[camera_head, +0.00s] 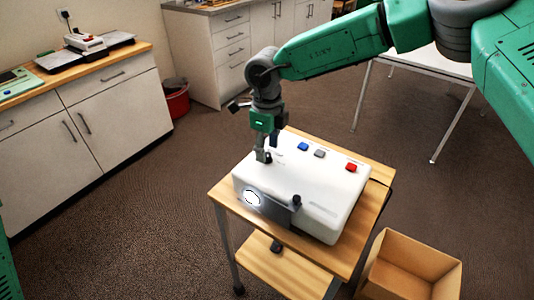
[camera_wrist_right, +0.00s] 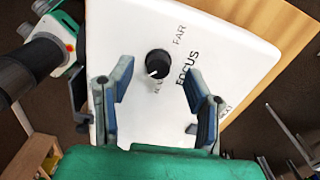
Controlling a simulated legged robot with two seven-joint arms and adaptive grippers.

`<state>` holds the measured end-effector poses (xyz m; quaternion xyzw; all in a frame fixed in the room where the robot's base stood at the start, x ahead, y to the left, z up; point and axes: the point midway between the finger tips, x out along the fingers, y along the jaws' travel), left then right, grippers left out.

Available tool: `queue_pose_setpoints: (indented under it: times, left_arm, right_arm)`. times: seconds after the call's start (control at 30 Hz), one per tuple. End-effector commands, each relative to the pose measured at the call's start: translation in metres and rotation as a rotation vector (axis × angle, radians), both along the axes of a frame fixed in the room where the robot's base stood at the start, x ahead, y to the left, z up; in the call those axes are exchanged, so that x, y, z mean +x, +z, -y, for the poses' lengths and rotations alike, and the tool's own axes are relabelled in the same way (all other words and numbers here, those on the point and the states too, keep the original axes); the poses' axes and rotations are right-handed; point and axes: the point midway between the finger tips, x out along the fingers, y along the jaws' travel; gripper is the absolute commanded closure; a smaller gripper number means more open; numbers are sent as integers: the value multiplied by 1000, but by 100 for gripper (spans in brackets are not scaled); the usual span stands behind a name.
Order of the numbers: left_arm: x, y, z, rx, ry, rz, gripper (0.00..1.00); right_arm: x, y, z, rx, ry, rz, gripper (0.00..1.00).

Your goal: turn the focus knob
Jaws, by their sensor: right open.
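The white device (camera_head: 315,185) rests on a wooden-topped cart. In the right wrist view, its focus knob (camera_wrist_right: 157,64) is a round black knob with a white pointer line, beside the printed words FOCUS and FAR. My right gripper (camera_head: 266,156) points down over the device's left part in the head view. In the right wrist view its two fingers (camera_wrist_right: 158,80) are apart, with the knob showing between and just beyond the tips. I cannot tell whether a finger touches it. My left gripper is not in view.
Blue (camera_head: 302,146), grey (camera_head: 320,153) and red (camera_head: 351,167) buttons sit on the device's top. A small black upright part (camera_head: 296,200) stands near its front. An open cardboard box (camera_head: 412,262) is at lower right. Cabinets line the back; a white table (camera_head: 432,66) stands behind.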

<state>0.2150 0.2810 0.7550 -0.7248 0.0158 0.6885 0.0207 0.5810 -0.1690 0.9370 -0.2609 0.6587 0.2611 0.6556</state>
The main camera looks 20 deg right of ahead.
Motion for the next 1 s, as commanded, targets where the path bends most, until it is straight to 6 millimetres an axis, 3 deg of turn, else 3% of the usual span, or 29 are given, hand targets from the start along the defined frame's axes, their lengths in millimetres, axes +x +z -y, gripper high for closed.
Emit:
queue_pose_setpoints:
  times: [0.2,0.43,0.6,1.0]
  left_arm:
    - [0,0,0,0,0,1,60]
    - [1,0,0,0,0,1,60]
    - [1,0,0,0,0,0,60]
    - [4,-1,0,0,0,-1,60]
  right_arm:
    - [1,49,0,1,0,1,55]
    - [1,86,0,1,0,-2,55]
    - [1,95,1,-1,1,-4,55]
    - [1,96,0,-1,1,-4,55]
